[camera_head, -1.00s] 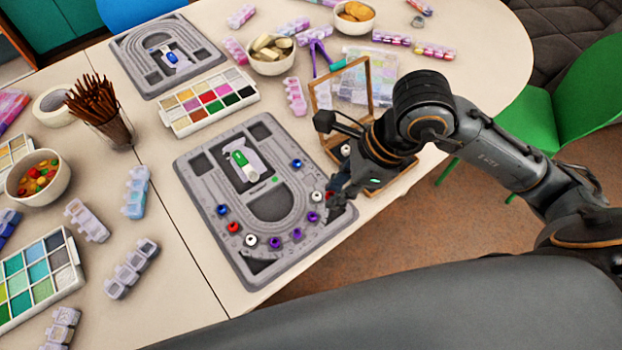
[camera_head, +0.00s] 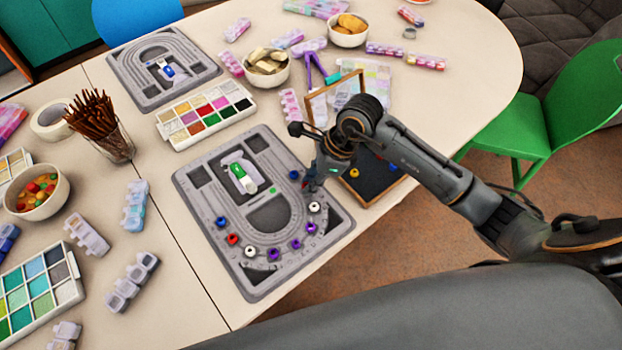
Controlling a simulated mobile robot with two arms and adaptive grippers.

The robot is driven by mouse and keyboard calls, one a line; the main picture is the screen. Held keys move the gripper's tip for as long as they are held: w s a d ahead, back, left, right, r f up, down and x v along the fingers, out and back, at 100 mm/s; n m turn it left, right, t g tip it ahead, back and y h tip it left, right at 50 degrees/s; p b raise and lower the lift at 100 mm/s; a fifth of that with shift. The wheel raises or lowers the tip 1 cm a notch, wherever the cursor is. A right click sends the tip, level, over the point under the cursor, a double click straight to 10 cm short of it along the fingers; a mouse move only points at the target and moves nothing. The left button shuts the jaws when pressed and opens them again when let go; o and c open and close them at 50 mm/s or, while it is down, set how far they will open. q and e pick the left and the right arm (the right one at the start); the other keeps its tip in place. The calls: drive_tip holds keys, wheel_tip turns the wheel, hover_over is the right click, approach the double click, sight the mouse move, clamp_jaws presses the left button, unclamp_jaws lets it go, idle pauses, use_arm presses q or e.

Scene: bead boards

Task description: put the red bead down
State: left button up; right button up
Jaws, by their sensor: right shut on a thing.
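The grey bead board (camera_head: 205,235) lies near the table's front edge. Several beads sit along its curved groove: blue (camera_head: 221,222), red (camera_head: 232,239), white (camera_head: 250,251), purple ones (camera_head: 295,244), another white (camera_head: 314,207) and, on the groove's right side, another blue (camera_head: 294,174). My right gripper (camera_head: 310,183) is shut at the groove, between that blue bead and the nearer white bead. A bit of red shows at its fingertips; the held red bead is mostly hidden by the fingers. I cannot tell whether it touches the board. My left gripper is not in view.
An open wooden box (camera_head: 372,190) with a few loose beads stands right of the board, under my right arm. A paint palette (camera_head: 205,112) and a second bead board (camera_head: 125,70) lie behind. A green chair (camera_head: 560,105) stands at the right.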

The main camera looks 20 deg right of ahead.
drive_tip(key=shift+f, duration=0.4)
drive_tip(key=shift+f+b, duration=0.3)
drive_tip(key=shift+s+f+b, duration=0.15)
drive_tip(key=shift+f+b, duration=0.2)
drive_tip(key=shift+b, duration=0.05)
drive_tip(key=o, duration=0.8)
drive_tip(key=shift+s+f, duration=0.1)
drive_tip(key=shift+s, duration=0.05)
drive_tip(key=shift+c, duration=0.2)
drive_tip(key=shift+f, duration=0.15)
